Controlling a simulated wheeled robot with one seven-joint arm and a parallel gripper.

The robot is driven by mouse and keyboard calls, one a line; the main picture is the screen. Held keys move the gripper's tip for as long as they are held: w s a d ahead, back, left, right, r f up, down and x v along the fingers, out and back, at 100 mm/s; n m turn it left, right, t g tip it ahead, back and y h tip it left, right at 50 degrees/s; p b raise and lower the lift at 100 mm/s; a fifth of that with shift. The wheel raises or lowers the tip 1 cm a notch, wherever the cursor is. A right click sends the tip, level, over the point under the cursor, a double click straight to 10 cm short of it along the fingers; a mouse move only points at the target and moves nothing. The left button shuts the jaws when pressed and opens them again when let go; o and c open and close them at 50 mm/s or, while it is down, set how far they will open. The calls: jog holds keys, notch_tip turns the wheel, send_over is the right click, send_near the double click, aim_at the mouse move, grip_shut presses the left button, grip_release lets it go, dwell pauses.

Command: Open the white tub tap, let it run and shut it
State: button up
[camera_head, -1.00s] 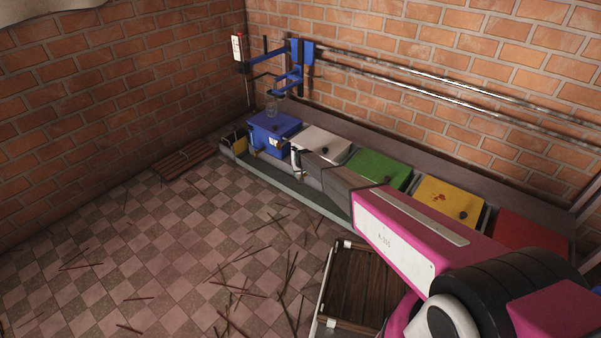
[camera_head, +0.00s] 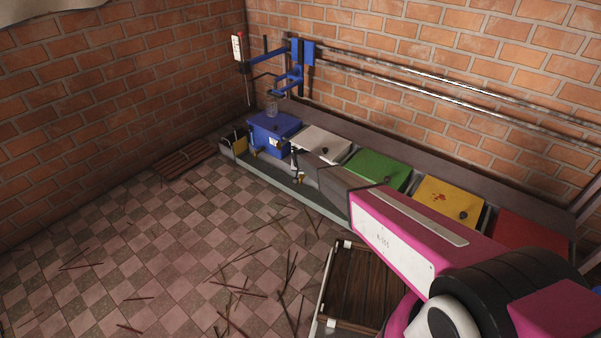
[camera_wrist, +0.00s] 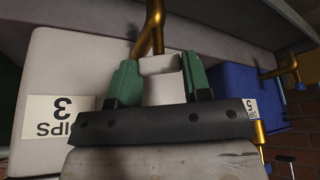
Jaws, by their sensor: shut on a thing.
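The white tub (camera_head: 320,142) stands in the row of tubs, between the blue and green ones. In the wrist view its pale wall (camera_wrist: 75,65) fills the left, with an upside-down label bearing a 3. A brass tap (camera_wrist: 152,25) comes down at the top middle. My gripper (camera_wrist: 160,80) has green fingertips on both sides of a pale, blocky tap handle (camera_wrist: 162,88), just below the brass fork, and is shut on it. The handle's lower part is hidden by the gripper's dark bar. I cannot see whether liquid runs.
The blue tub (camera_head: 273,126) with its own brass tap (camera_wrist: 283,70) is close beside my gripper. Green (camera_head: 377,169), yellow (camera_head: 448,197) and red (camera_head: 525,235) tubs continue right. A wooden crate (camera_head: 357,285) stands on the floor. Thin sticks litter the otherwise open tiles.

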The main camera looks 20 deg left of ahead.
jog(key=m+h, duration=0.1)
jog(key=m, duration=0.2)
jog(key=m+h, duration=0.1)
jog(key=m, duration=0.2)
jog(key=shift+a+m+h, duration=0.15)
jog(key=shift+m+h, duration=0.25)
dwell(0.4)
jog(key=o, duration=0.9)
jog(key=v, duration=1.1)
jog(key=shift+w, duration=0.1)
